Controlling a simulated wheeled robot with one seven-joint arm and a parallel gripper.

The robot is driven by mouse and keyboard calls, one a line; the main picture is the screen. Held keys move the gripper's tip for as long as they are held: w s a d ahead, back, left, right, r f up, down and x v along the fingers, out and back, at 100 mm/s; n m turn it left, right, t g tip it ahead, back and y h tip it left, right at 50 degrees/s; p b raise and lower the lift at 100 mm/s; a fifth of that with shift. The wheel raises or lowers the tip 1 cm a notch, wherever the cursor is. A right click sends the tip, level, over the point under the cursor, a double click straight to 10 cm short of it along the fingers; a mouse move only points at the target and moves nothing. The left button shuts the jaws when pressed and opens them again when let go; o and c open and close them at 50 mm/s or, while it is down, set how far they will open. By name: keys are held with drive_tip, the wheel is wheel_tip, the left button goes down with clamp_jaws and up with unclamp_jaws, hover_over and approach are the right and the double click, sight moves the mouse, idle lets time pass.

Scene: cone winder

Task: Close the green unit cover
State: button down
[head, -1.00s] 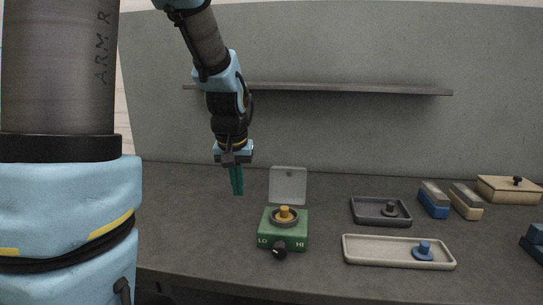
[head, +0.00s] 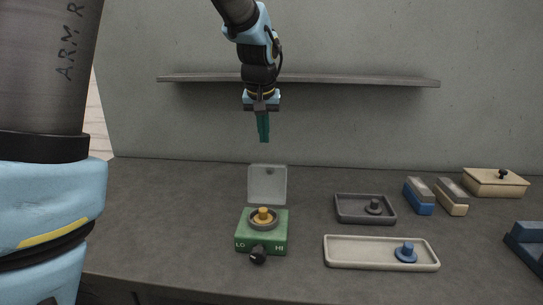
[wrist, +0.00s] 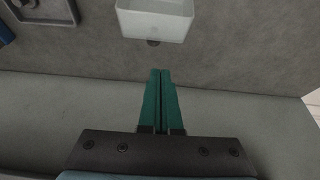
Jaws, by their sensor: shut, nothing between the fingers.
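The green unit (head: 262,236) stands on the table with a yellow knob in a dark ring on top, LO and HI marks and a black dial on its front. Its pale translucent cover (head: 267,185) stands upright, open, at the unit's back edge. The cover also shows at the top of the wrist view (wrist: 155,22), with a small dark knob on it. My gripper (head: 263,140), with teal fingers, points down above and behind the cover, apart from it. The fingers are shut and empty, as the wrist view shows (wrist: 161,75). The unit's body is not visible in the wrist view.
A dark tray (head: 344,218) with a dark knobbed piece and a cream tray (head: 333,262) with a blue knobbed piece lie right of the unit. Blocks (head: 419,203) and a lidded box (head: 480,188) stand further right. A shelf (head: 350,80) runs along the back wall. Table left of the unit is clear.

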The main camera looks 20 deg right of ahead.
drive_tip(key=d+r, duration=0.1)
drive_tip(key=d, duration=0.1)
drive_tip(key=p, duration=0.4)
hover_over(269, 182)
drive_tip(key=w+d, duration=0.2)
wheel_tip(269, 182, down, 8)
drive_tip(key=shift+d+r, duration=0.1)
drive_tip(key=shift+d, duration=0.05)
drive_tip(key=shift+s+a, duration=0.25)
drive_tip(key=shift+s, duration=0.05)
